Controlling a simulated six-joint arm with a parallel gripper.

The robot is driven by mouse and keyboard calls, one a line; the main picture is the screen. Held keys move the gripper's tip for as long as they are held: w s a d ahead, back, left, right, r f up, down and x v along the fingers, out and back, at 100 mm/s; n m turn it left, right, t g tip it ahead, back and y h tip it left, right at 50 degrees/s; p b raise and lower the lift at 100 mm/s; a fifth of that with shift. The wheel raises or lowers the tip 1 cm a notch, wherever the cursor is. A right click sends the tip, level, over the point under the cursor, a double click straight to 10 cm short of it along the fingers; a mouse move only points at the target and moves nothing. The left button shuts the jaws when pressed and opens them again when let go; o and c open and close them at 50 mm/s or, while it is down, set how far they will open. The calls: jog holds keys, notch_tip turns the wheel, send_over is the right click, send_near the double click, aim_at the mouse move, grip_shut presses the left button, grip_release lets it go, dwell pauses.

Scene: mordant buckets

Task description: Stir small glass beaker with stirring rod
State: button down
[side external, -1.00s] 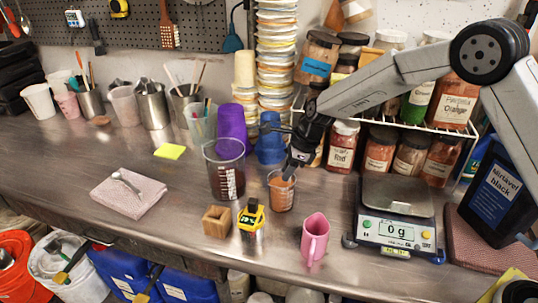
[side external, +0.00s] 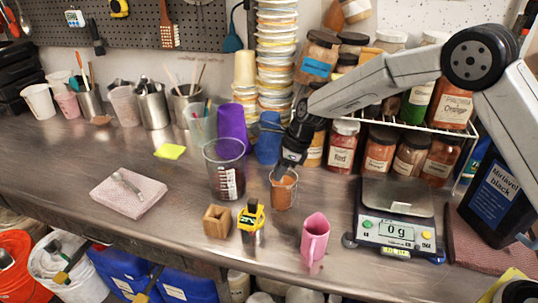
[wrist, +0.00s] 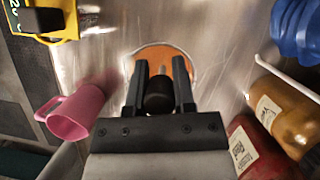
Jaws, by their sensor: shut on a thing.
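The small glass beaker (side external: 283,190) with orange-brown contents stands on the metal bench in the side view. My gripper (side external: 291,160) is just above its rim, pointing down. In the wrist view the beaker's orange contents (wrist: 163,60) lie beyond my fingertips (wrist: 160,85). My fingers are shut on a dark, round-ended thing (wrist: 158,98), apparently the stirring rod seen end-on. Its lower end is hard to make out, so I cannot tell how deep it reaches into the beaker.
A wooden block (side external: 217,222), a yellow-black device (side external: 251,220) and a pink mug (side external: 314,238) stand in front. The scale (side external: 396,218) is at right. Jars (side external: 342,147) stand behind.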

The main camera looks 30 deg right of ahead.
jog(key=shift+a, duration=0.2)
jog(key=shift+s, duration=0.2)
jog(key=shift+s+a, duration=0.15)
jog(key=shift+s, duration=0.35)
jog(key=shift+s, duration=0.1)
jog(key=shift+s+d, duration=0.35)
jog(key=shift+d, duration=0.1)
jog(key=shift+w+d, duration=0.15)
jog(key=shift+d, duration=0.5)
jog(key=shift+w, duration=0.15)
jog(key=shift+w+d, duration=0.15)
jog(key=shift+w, duration=0.35)
